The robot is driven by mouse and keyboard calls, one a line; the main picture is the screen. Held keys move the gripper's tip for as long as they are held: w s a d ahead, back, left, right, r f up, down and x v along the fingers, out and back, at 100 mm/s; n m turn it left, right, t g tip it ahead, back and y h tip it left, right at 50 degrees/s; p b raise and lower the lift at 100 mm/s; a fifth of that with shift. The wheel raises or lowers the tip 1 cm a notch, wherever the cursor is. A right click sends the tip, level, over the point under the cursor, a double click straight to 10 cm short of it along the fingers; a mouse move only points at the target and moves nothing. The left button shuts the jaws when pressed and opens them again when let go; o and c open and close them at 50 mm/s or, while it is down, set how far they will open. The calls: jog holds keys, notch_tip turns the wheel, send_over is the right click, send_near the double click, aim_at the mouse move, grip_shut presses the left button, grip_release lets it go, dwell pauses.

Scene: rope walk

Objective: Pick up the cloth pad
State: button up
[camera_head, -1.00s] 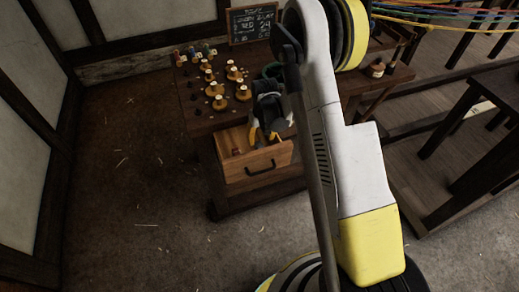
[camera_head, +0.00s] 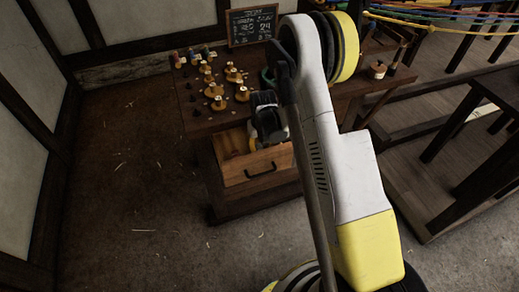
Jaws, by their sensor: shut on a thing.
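My gripper (camera_head: 258,142) points down into the open drawer (camera_head: 259,166) at the front of the dark wooden workbench (camera_head: 200,126). The pad itself cannot be made out, as the gripper and drawer front cover that spot. The left part of the drawer shows bare wood.
Several wooden pieces with knobs (camera_head: 215,90) stand on the bench top, with small coloured items (camera_head: 193,55) behind them. A chalkboard (camera_head: 252,26) stands at the back. Coloured ropes (camera_head: 440,15) run at upper right.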

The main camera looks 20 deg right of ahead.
aim_at(259, 147)
notch_tip(259, 147, up, 18)
jog(key=p, duration=0.7)
jog(key=o, duration=0.3)
grip_shut()
